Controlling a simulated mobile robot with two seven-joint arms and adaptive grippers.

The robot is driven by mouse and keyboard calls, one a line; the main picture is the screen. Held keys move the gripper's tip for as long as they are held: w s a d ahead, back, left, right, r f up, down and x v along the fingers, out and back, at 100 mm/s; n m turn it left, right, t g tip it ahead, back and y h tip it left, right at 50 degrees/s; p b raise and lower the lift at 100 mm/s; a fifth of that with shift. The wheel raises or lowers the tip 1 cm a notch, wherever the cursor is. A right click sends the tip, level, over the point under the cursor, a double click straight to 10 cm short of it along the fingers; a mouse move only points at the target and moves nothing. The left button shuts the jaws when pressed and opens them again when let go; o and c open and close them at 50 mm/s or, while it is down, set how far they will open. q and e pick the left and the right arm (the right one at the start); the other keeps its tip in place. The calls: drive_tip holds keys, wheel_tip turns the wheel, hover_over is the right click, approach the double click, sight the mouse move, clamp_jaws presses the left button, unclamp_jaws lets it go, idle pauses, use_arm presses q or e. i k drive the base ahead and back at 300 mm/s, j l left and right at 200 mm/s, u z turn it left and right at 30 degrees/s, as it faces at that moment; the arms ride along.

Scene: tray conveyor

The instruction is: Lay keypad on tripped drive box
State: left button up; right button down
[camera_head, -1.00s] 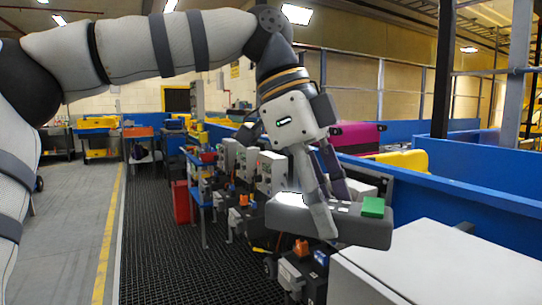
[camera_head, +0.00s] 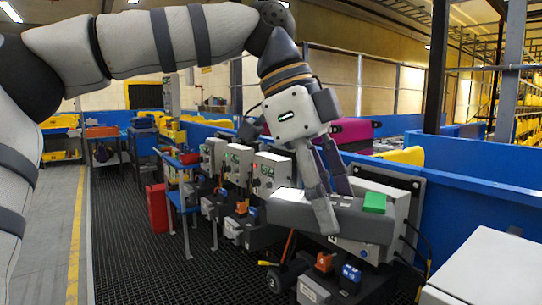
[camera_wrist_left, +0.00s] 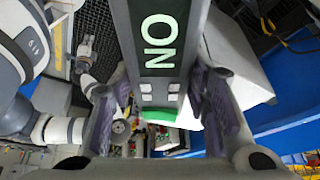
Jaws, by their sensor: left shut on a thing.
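My left gripper (camera_head: 333,203) is shut on the keypad (camera_head: 352,222), a long dark grey handset with a green end block (camera_head: 375,202). It holds the keypad level in the air. I cannot tell which is tripped.
A blue conveyor wall (camera_head: 480,195) runs behind the boxes. A white cabinet top (camera_head: 490,265) fills the lower right. Black floor matting (camera_head: 150,265) is clear at left.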

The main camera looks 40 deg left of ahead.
sight(270, 156)
drive_tip(key=i+j+z, duration=0.15)
drive_tip(key=j, duration=0.6)
drive_tip(key=i+j+z, duration=0.15)
drive_tip(key=j, duration=0.65)
drive_tip(key=i+j+z, duration=0.15)
drive_tip(key=j, duration=0.6)
drive_tip(key=i+j+z, duration=0.1)
drive_tip(key=j, duration=0.3)
drive_tip(key=i+j+z, duration=0.1)
drive_tip(key=j, duration=0.65)
drive_tip(key=i+j+z, duration=0.1)
drive_tip(key=j, duration=0.2)
drive_tip(key=i+j+z, duration=0.1)
drive_tip(key=j, duration=0.2)
drive_tip(key=i+j+z, duration=0.1)
drive_tip(key=j, duration=0.2)
drive_tip(key=i+j+z, duration=0.1)
drive_tip(key=j, duration=0.25)
drive_tip(key=i, duration=0.05)
